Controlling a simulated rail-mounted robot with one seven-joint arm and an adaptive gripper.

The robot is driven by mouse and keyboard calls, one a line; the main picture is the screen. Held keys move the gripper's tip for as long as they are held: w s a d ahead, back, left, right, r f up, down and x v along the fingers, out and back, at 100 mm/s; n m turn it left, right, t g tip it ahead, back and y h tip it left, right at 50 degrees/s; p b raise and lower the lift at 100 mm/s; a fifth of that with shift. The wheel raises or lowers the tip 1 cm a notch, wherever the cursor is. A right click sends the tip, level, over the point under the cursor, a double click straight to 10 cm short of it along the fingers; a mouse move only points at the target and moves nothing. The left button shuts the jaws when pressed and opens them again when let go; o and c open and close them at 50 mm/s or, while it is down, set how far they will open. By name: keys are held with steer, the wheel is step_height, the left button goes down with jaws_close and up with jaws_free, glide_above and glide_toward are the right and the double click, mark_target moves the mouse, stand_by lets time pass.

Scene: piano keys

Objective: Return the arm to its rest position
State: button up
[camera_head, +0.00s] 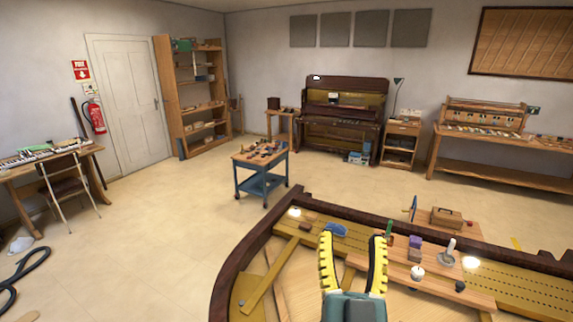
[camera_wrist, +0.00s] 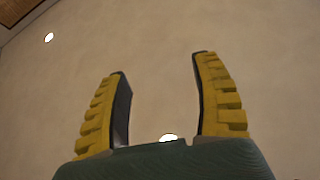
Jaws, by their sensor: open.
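My gripper (camera_head: 353,250) has two yellow ribbed fingers with dark inner pads on a green-grey body. It is open and empty, with a wide gap between the fingers. In the head view it stands upright in front of the open piano body (camera_head: 262,232) at the lower middle. In the wrist view my gripper (camera_wrist: 158,75) points toward a plain pale surface, with nothing between its fingers. Most of my arm is out of view.
A wooden board (camera_head: 420,285) with small tools and pots lies across the piano body. A blue cart (camera_head: 262,185) stands behind it. An upright piano (camera_head: 343,120), a shelf (camera_head: 190,95) and a workbench (camera_head: 490,172) line the walls. The floor at left centre is clear.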

steer(key=s+a+r+n+y, duration=0.1)
steer(key=s+a+r+y, duration=0.1)
steer(key=s+r, duration=0.35)
steer(key=s+a+r+y, duration=0.1)
steer(key=s+a+r, duration=0.15)
steer(key=s, duration=0.65)
step_height(320, 180, up, 12)
steer(key=n+g+p, duration=0.1)
steer(key=p, duration=1.2)
steer(key=shift+w+d+r, duration=0.25)
steer(key=shift+d, duration=0.2)
